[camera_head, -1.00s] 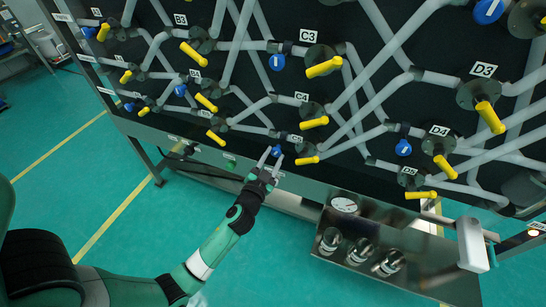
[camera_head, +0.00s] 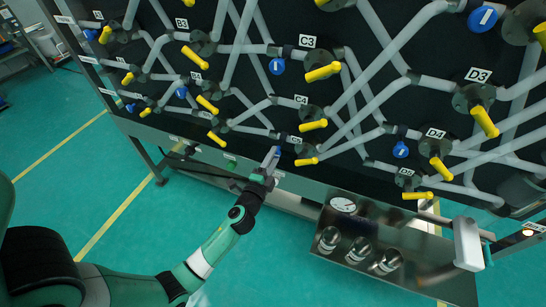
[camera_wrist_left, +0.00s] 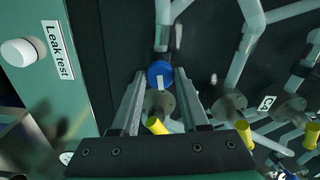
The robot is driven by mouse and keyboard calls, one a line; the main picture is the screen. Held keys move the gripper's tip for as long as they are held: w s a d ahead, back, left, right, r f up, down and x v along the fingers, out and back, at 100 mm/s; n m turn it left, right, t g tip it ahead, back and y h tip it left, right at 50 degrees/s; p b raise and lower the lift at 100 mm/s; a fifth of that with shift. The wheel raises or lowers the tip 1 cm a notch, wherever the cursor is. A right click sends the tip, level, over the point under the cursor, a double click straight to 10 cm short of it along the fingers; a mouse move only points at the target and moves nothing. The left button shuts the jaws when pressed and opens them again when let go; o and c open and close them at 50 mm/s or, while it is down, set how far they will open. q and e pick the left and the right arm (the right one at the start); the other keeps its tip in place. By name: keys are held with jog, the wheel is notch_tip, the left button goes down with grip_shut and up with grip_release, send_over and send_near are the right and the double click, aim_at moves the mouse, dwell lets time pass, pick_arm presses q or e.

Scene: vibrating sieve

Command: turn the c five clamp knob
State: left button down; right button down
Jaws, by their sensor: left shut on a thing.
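My left gripper (camera_head: 271,159) is at the lower pipe row, just left of the C5 label (camera_head: 294,140). Its fingers hide most of the blue clamp knob in the head view. In the left wrist view the round blue knob (camera_wrist_left: 159,74) with a white mark sits between the tips of my left gripper (camera_wrist_left: 159,76), and the fingers are shut on it. A yellow valve handle (camera_head: 307,161) is just right of the gripper. My right gripper is in neither view.
More yellow handles, pipes and blue knobs, such as one near C3 (camera_head: 277,66), surround the spot. A steel tray (camera_head: 405,282) with a gauge (camera_head: 343,204) juts out at lower right. A white Leak test button (camera_wrist_left: 19,52) is at left in the wrist view. The green floor is open at left.

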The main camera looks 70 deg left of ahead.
pick_arm(q)
jog(key=m, duration=0.3)
jog(key=shift+m+p, duration=0.3)
dwell(0.5)
jog(key=shift+c, duration=2)
grip_release()
jog(key=shift+s, duration=0.1)
jog(key=v, duration=1.1)
jog(key=shift+d, duration=0.25)
jog(key=shift+s, duration=0.1)
